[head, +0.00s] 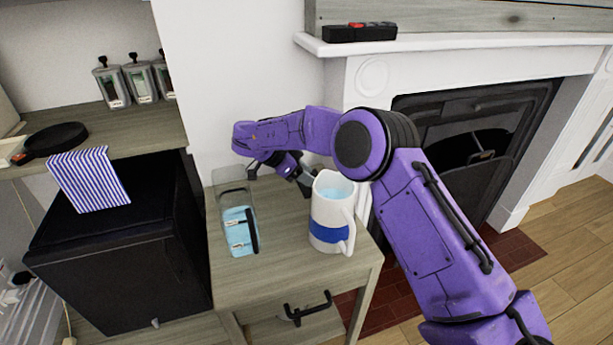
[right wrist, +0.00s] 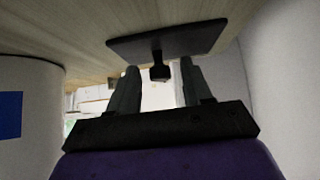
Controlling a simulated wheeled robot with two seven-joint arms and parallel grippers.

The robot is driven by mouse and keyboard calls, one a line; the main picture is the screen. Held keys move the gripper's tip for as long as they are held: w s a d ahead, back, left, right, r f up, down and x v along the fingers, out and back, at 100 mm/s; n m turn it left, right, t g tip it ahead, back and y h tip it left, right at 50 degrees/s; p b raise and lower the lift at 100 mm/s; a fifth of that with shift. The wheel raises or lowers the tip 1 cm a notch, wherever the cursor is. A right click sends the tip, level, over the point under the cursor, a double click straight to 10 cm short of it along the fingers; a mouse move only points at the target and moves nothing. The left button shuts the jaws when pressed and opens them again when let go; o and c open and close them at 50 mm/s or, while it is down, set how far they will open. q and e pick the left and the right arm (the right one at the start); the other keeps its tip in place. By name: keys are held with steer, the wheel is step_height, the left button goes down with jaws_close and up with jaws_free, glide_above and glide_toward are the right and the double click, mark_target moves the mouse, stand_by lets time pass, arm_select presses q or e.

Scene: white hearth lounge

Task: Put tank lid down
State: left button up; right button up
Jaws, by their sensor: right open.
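The clear tank (head: 240,228) with pale blue water and a black handle stands on the left of the small wooden table. A dark, flat lid (right wrist: 165,40) with a small knob shows in the right wrist view, which looks upside down. It lies on or close to the wooden tabletop; I cannot tell if it touches. My right gripper (head: 304,184) is behind the white mug. In the right wrist view its two fingers (right wrist: 158,88) are apart, with the knob between their tips. In the head view the mug and arm hide the lid. My left gripper is out of view.
The white mug (head: 330,212) with a blue band holds pale blue liquid and stands right of the tank. A black cabinet (head: 110,250) with a striped towel (head: 88,180) is at the left. The white fireplace (head: 470,60) is close on the right. The table's front is clear.

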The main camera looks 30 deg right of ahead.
steer(key=p+v, duration=0.2)
steer(key=v, duration=0.9)
steer(key=shift+a+r, duration=0.25)
steer(key=shift+a, duration=0.05)
